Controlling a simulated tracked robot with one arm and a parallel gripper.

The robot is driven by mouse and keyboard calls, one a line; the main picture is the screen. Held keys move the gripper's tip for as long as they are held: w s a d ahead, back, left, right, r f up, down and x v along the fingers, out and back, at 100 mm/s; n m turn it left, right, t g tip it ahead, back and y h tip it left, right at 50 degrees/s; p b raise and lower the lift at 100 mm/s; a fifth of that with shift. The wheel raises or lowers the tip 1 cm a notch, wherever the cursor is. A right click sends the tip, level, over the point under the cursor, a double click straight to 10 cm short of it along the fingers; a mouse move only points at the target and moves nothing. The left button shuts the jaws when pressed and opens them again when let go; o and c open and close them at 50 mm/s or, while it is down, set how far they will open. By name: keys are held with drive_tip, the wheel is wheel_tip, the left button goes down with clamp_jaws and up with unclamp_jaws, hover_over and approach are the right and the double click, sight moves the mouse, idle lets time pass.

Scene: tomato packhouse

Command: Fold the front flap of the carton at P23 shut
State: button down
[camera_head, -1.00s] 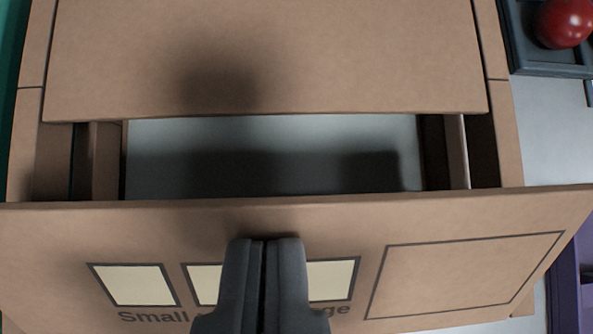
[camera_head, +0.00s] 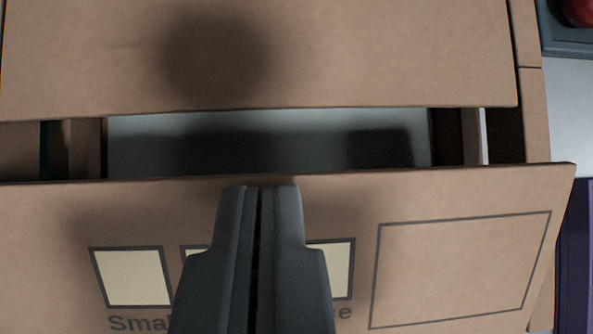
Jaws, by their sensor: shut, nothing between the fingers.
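The carton's front flap (camera_head: 455,200) crosses the lower half of the view. It is plain brown card with cream squares, partly hidden lettering and an outlined box. Its upper edge in the picture runs just below a gap into the carton. The opposite flap (camera_head: 380,60) lies across the top part of the view. Through the gap a grey surface (camera_head: 270,130) shows inside the carton. My gripper (camera_head: 260,188) is shut and empty, its tips over the front flap just below that edge. I cannot tell whether the tips touch the card.
Side card (camera_head: 505,130) shows at the right end of the gap. At the top right is a dark tray (camera_head: 562,40) with a red tomato (camera_head: 580,10). A purple crate (camera_head: 575,260) stands at the right edge. A pale bench surface (camera_head: 570,110) lies between them.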

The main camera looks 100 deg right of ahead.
drive_tip(key=shift+w+d+f, duration=0.25)
drive_tip(key=shift+w+f, duration=0.1)
drive_tip(key=shift+f, duration=0.05)
wheel_tip(320, 180, up, 9)
idle(1.1)
drive_tip(key=s+d+r+n+t+y, duration=0.1)
drive_tip(key=s+d+r+t, duration=0.15)
drive_tip(key=r, duration=1.05)
drive_tip(key=s+d+r+n+t, duration=0.2)
drive_tip(key=s+d+r, duration=0.1)
drive_tip(key=r, duration=0.9)
drive_tip(key=s+d+r+n+t+y, duration=0.3)
drive_tip(key=s+r+n+t, duration=0.1)
drive_tip(key=s+r, duration=1.3)
wheel_tip(320, 180, up, 4)
drive_tip(key=shift+s+f+n+t, duration=0.15)
drive_tip(key=shift+f+n+t, duration=0.15)
drive_tip(key=shift+t, duration=0.45)
